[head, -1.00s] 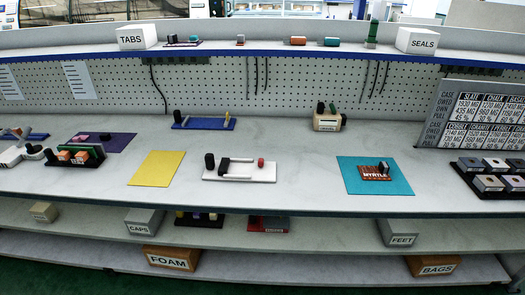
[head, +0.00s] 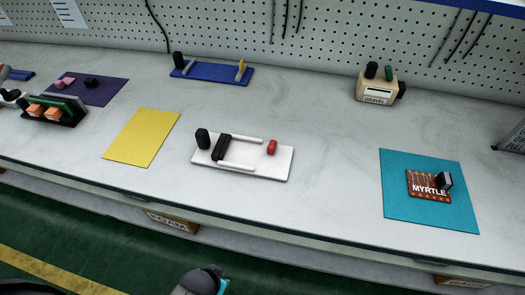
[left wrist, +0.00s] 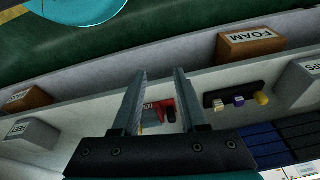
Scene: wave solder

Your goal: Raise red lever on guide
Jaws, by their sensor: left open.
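The guide (head: 262,168) is a white plate lying on the grey worktop in the middle of the head view. A short red lever (head: 272,147) stands on its right part. Two white rails run along it, with a black bar (head: 222,147) across their left end and a black knob (head: 203,138) at the far left. My left gripper (left wrist: 160,72) shows in the left wrist view with its two fingers apart and nothing held. It faces the lower shelves, away from the guide, which I cannot identify there. My right gripper is not in view.
A yellow mat (head: 142,137) lies left of the guide, and a teal mat (head: 425,215) with a MYRTLE piece lies right. A blue plate (head: 212,72) and a tan block (head: 377,88) stand behind. A FOAM box (left wrist: 250,45) sits low. Worktop around the guide is mostly clear.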

